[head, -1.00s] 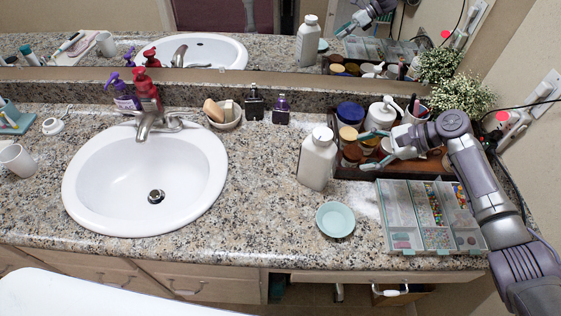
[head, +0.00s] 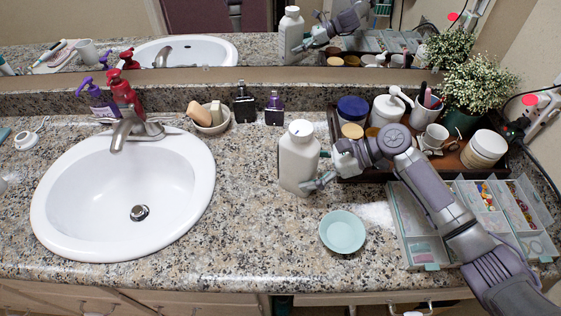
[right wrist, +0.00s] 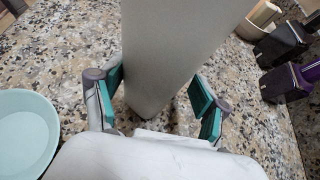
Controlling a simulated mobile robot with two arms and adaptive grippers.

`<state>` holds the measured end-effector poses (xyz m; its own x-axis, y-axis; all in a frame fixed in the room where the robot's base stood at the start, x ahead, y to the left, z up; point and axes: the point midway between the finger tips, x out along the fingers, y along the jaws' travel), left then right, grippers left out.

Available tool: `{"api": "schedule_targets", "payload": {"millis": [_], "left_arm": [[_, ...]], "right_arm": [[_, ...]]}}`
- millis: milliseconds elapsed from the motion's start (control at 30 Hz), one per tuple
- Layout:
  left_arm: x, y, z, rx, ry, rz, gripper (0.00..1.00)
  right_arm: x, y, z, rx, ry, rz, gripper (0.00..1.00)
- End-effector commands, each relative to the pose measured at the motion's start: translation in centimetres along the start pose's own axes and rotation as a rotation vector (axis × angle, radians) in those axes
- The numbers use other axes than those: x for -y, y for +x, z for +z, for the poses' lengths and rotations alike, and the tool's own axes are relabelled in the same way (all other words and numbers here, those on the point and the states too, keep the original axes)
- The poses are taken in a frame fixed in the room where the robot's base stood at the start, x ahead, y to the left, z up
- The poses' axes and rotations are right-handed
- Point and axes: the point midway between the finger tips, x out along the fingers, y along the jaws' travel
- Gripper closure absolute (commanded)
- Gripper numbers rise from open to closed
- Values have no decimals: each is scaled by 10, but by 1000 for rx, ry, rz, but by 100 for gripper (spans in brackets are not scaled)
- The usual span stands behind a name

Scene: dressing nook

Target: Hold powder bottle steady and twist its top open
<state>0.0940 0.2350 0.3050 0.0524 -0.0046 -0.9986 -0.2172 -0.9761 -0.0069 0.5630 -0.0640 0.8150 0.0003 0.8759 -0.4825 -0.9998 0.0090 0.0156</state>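The white powder bottle (head: 298,160) stands upright on the granite counter, its white top (head: 300,130) uncovered in the head view. My right gripper (head: 321,177) is at the bottle's right side, low on the body. In the right wrist view the bottle body (right wrist: 165,55) stands between the teal finger pads of the gripper (right wrist: 158,88). The left-hand pad is very near or touching the bottle, and a gap shows at the right-hand pad, so the fingers are open around it. The bottle's top is out of the wrist view. My left gripper is not in view.
A mint dish (head: 342,247) lies in front of the bottle. A dark tray (head: 374,177) of jars and cups and a compartment organizer (head: 409,222) are to the right. Dark bottles (head: 244,105) stand behind. The sink (head: 60,205) is left, with clear counter between.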

Motion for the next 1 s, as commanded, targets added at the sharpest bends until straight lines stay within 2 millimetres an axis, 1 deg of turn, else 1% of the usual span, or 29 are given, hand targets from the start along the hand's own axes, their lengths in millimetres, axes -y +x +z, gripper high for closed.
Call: {"api": "schedule_targets", "payload": {"millis": [33, 100, 167, 200, 400, 600, 833, 867, 900, 1000], "left_arm": [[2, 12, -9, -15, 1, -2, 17], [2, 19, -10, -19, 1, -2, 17], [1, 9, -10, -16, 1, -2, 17], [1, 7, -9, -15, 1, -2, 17], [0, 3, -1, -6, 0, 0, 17], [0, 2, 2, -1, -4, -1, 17], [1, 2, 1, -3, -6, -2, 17], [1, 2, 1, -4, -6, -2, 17], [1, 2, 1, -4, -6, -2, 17], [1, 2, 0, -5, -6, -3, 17]], "right_arm": [[0, 12, -5, 0, -3, 2, 28], [-1, 22, -5, 0, -2, 1, 28], [0, 26, 1, -1, 5, 0, 28], [0, 32, 0, -3, 9, 0, 28], [-1, 52, -4, -7, 13, -1, 28], [-1, 59, -4, -7, 11, 1, 28], [-1, 59, -5, -8, 12, 0, 28], [-1, 59, -5, -8, 13, 0, 30], [-1, 59, -5, -8, 13, -1, 37], [-1, 59, -5, -8, 13, 0, 50]]}}
